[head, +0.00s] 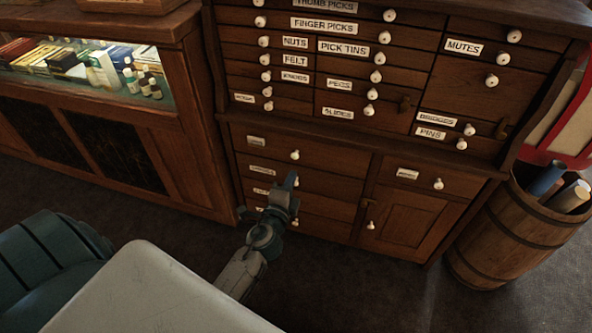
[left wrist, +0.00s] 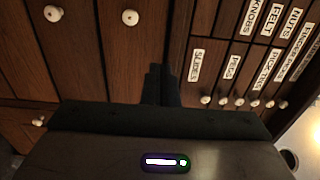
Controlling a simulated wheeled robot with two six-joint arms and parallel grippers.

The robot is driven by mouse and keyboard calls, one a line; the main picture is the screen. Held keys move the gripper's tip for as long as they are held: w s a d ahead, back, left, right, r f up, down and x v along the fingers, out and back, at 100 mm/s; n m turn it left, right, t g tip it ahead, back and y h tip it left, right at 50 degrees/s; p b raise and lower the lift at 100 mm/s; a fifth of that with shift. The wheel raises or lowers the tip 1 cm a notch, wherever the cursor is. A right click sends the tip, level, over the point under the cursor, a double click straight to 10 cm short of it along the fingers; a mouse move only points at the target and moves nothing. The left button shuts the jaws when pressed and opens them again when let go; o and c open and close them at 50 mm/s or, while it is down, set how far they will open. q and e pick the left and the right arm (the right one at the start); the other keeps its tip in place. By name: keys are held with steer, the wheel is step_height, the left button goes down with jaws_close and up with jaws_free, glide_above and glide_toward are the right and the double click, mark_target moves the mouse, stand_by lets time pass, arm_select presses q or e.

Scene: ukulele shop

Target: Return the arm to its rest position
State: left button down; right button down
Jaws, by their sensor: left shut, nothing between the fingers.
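My left gripper (head: 289,181) is in front of the lower drawers of a dark wooden cabinet (head: 330,170). It is empty, and its fingers cover part of the lower drawer fronts and labels. In the left wrist view my left gripper (left wrist: 161,84) shows two dark fingers lying together, pointing at the cabinet front (left wrist: 125,60). I cannot tell whether the fingertips touch the wood. My left arm reaches up from the bottom of the head view. My right gripper is not in view.
The cabinet has white knobs and labels such as MUTES (head: 463,47). A glass display case (head: 120,108) with boxes and bottles stands at left. A wooden barrel (head: 510,240) with rolls stands at right. The dark floor (head: 370,295) in front of the cabinet is clear.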

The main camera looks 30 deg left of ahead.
arm_select(q)
steer(key=shift+s+d, duration=0.1)
steer(key=shift+s, duration=0.2)
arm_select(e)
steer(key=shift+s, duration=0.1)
